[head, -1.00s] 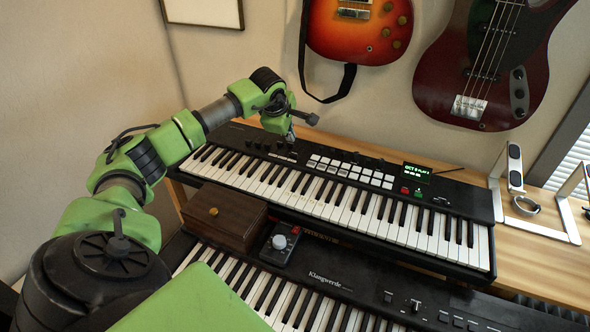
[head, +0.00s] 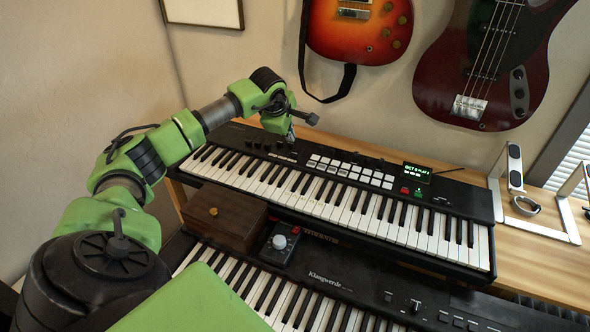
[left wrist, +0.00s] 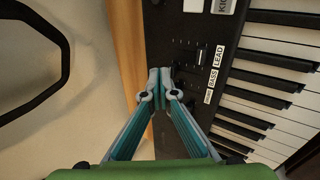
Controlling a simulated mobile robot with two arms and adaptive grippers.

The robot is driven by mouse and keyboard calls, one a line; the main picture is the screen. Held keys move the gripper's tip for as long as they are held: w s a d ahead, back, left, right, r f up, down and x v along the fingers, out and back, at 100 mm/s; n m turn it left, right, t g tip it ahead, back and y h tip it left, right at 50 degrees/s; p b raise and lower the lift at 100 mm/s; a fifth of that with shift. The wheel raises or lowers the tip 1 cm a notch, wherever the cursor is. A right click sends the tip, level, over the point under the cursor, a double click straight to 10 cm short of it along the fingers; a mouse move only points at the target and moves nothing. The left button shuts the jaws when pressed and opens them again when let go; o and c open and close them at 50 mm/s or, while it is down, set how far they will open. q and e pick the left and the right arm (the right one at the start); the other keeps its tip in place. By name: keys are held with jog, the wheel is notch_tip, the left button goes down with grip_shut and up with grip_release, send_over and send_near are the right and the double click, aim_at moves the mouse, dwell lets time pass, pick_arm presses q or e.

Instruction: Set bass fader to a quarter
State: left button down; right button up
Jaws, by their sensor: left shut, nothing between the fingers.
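The upper keyboard (head: 340,205) lies on the wooden desk, with its control panel along the back edge. My left gripper (head: 291,136) points down over the panel's left part. In the left wrist view its fingertips (left wrist: 160,73) are together and empty, at the panel's edge beside the small fader area (left wrist: 188,57). Labels there read BASS (left wrist: 212,80) and LEAD (left wrist: 218,56), with a smaller label beside them. The bass fader's cap is too small and partly hidden by the fingers, so its setting and any contact cannot be told. My right gripper is not in view.
White pads (head: 350,170) and a lit green display (head: 417,173) are right of the gripper. A brown box (head: 223,217) and a small knob unit (head: 279,243) stand in front, on the lower keyboard (head: 340,283). Two guitars hang on the wall behind.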

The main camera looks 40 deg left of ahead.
pick_arm(q)
jog(key=shift+f+b, duration=0.35)
jog(key=shift+f, duration=0.1)
dwell(0.6)
jog(key=shift+s+d, duration=0.25)
jog(key=shift+s, duration=0.5)
jog(key=shift+s+d, duration=0.2)
jog(key=shift+s, duration=0.5)
dwell(1.2)
jog(key=shift+r, duration=0.6)
notch_tip(320, 180, up, 7)
jog(key=p, duration=0.5)
dwell(0.5)
